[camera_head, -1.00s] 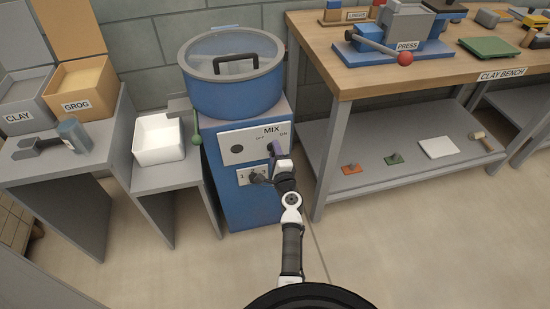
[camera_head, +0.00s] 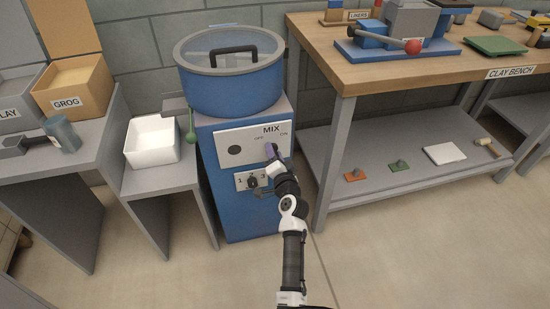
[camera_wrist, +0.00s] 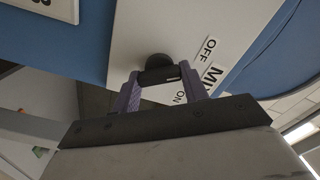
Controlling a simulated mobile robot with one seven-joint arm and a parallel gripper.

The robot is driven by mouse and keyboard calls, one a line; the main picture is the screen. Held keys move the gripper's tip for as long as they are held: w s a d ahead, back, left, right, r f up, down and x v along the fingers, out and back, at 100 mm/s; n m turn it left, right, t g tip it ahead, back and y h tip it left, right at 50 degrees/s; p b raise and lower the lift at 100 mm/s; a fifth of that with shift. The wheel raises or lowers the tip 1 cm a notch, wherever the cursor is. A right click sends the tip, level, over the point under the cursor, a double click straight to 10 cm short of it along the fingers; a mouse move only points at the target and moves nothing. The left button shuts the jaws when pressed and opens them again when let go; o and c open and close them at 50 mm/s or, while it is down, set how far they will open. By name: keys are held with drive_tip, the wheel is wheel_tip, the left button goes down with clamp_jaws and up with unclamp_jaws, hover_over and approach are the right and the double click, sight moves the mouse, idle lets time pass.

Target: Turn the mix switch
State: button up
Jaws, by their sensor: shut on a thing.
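The mix switch (camera_wrist: 157,64) is a black knob with a small white mark, on a white panel in the wrist view. Its OFF label (camera_wrist: 210,49) and ON label (camera_wrist: 180,97) lie to the right of it. My gripper (camera_wrist: 158,76), with purple fingers, is shut on the switch, one finger on each side. In the head view my gripper (camera_head: 269,149) is at the right part of the MIX panel (camera_head: 222,161) on the blue mixer (camera_head: 217,209) and mostly hides the switch.
Below the MIX panel is a smaller 1-3 selector (camera_head: 252,182), close to my wrist. A lidded blue drum (camera_head: 231,95) tops the mixer. The clay bench (camera_head: 350,85) is at right.

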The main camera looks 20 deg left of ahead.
idle(0.4)
drive_tip(key=o, duration=1)
